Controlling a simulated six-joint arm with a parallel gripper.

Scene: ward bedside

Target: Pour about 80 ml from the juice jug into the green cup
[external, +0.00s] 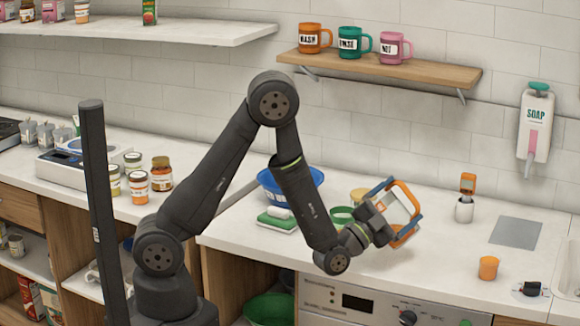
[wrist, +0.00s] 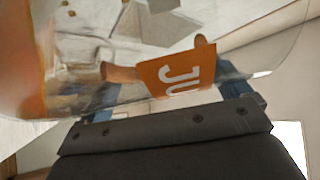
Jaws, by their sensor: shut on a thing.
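My gripper (external: 382,215) is shut on the juice jug (external: 398,208), a clear jug with an orange rim and handle. It holds the jug tilted above the counter. In the wrist view the clear jug wall and its orange label (wrist: 180,72) with the letters "JU" fill the upper part. The liquid level cannot be made out. A green round vessel (external: 341,214) stands on the counter left of the jug, partly hidden by my arm; I cannot tell if it is the green cup. A green mug (external: 354,43) stands on the wall shelf.
An orange cup (external: 488,267) stands near the front edge at the right. A grey plate (external: 516,232) lies behind it. The counter between jug and orange cup is clear.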

